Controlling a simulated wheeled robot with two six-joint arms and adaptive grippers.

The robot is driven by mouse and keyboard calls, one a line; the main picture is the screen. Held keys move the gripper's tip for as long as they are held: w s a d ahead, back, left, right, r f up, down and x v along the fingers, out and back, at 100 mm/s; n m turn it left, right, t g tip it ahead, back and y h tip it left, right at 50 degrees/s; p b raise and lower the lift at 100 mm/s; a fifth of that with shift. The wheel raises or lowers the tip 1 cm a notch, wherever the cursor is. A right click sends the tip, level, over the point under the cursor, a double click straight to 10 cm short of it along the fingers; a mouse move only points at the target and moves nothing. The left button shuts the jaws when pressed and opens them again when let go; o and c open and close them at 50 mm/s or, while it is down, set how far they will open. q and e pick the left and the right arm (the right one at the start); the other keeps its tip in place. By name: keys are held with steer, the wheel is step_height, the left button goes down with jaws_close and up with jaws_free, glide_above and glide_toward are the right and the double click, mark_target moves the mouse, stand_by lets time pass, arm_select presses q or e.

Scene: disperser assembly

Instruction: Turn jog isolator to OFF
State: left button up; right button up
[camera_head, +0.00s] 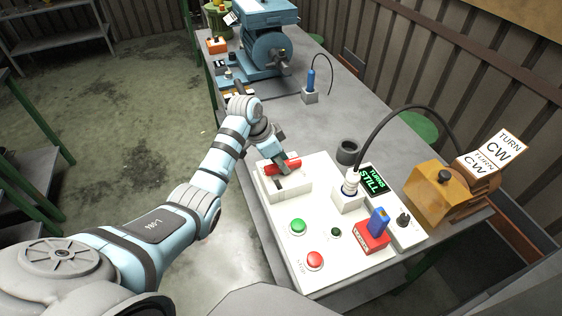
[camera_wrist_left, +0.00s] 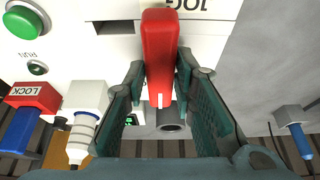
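The jog isolator is a red lever (camera_head: 284,167) on a white block (camera_head: 270,190) at the far left of the white control panel (camera_head: 330,259). In the left wrist view the red lever (camera_wrist_left: 160,50) points down the picture from beside an upside-down "JOG" label. My left gripper (camera_head: 279,162) is at the lever; in the left wrist view its fingers (camera_wrist_left: 162,75) lie on both sides of the lever, seemingly touching it. A dark slot (camera_wrist_left: 113,27) shows beside the lever. Much of the lever is hidden by the gripper in the head view. My right gripper is not in view.
The panel carries a green button (camera_head: 298,227), a red button (camera_head: 314,260), a red lock block (camera_head: 371,238) with a blue piece, a white plug (camera_head: 351,184) and a "STILL" display (camera_head: 372,180). A dark cup (camera_head: 348,152) stands behind. A blue machine (camera_head: 270,45) is farther back.

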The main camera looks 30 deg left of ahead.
arm_select(q)
jaws_close()
